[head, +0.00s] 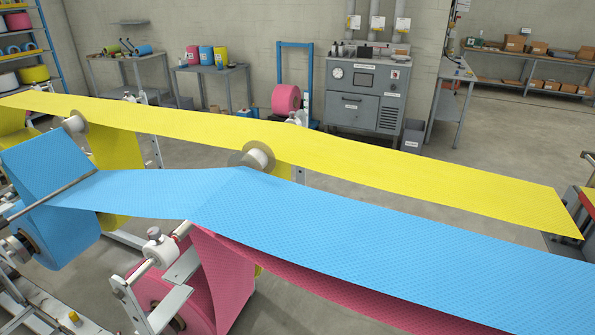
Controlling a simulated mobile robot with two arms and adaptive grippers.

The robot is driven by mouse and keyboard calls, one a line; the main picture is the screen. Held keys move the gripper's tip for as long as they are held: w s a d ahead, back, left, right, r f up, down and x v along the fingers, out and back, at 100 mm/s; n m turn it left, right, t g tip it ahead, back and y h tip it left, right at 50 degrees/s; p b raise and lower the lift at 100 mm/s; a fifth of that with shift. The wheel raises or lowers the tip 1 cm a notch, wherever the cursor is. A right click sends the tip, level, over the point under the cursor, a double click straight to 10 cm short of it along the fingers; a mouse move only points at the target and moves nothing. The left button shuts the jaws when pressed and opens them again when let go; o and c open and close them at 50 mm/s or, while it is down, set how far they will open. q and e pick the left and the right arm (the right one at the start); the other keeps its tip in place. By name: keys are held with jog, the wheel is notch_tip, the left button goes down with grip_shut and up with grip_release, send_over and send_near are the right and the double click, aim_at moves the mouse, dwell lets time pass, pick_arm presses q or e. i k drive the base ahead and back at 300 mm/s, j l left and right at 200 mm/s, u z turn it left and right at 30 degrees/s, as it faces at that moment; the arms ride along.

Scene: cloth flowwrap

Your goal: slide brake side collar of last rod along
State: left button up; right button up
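Neither of my grippers shows in the head view. A white collar with a round knob (158,247) sits on a light rod (138,274) at the lower left, beside the pink roll (162,290). A grey disc with a white hub (257,158) stands at the middle, between the blue and yellow webs. A similar disc and hub (75,123) stands farther left. A dark rod (62,192) crosses the blue web at the left. I cannot tell which of these is the brake side collar of the last rod.
A yellow web (380,170) and a blue web (400,235) run across to the right, with a pink web (300,272) under the blue. A blue roll (60,235) sits at the left. White frame parts (165,312) stand in front. A grey cabinet (365,95) stands behind.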

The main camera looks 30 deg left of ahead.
aim_at(165, 253)
jog(key=u, duration=1.7)
